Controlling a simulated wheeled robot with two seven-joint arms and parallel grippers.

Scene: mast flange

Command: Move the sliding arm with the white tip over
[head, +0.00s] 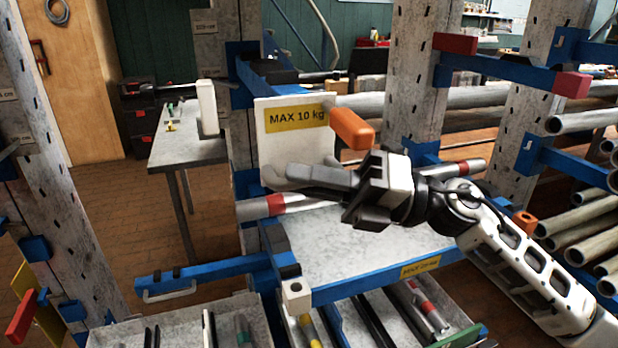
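A blue sliding arm (277,252) comes forward from the grey perforated upright and ends in a cream-white block (295,297) at the lower middle. It stands at the left edge of a grey shelf. My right gripper (285,178) reaches in from the right, with its fingers pointing left. It is above and behind the white tip, apart from it in the picture, and overlaps the lower part of the white "MAX 10 kg" plate (278,149). The fingers look nearly in line, so their gap is unclear; whether they touch the plate is also unclear. My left gripper is out of view.
An orange-tipped arm (352,128) is just above my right gripper. Red-tipped blue arms (571,84) and stacked grey pipes (583,235) fill the right. The grey shelf (355,240) is bare. Trays with rods lie below. A white upright block (208,108) is left of the upright.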

